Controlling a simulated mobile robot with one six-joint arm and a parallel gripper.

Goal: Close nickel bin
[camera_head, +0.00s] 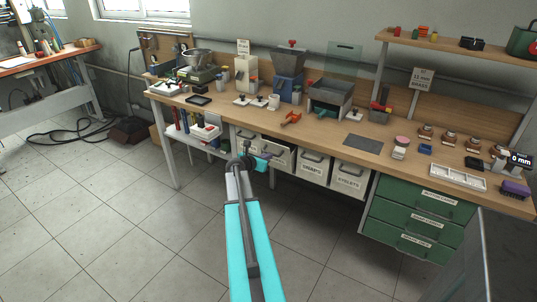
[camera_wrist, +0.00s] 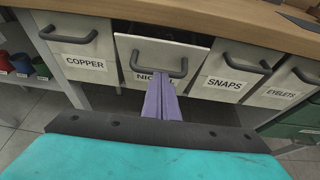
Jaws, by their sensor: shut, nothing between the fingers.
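The nickel bin (camera_wrist: 135,55) is a pale front with a dark bar handle (camera_wrist: 158,58), in the middle of the wrist view. Its front stands forward of its neighbours, with a dark gap above its top edge, so it is partly open. In the head view the nickel bin (camera_head: 281,158) is under the bench, partly behind my arm. My gripper (camera_wrist: 162,78) has purple fingers, shut and empty. Their tips overlap the lower handle and cover part of the label; whether they touch the front I cannot tell. My gripper (camera_head: 265,156) also shows in the head view.
The copper bin (camera_wrist: 84,43) is to the left, the snaps bin (camera_wrist: 228,72) and eyelets bin (camera_wrist: 288,82) to the right; all have protruding handles. The wooden bench top (camera_head: 315,122) overhangs them. Green drawers (camera_head: 415,215) stand further right. The floor in front is clear.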

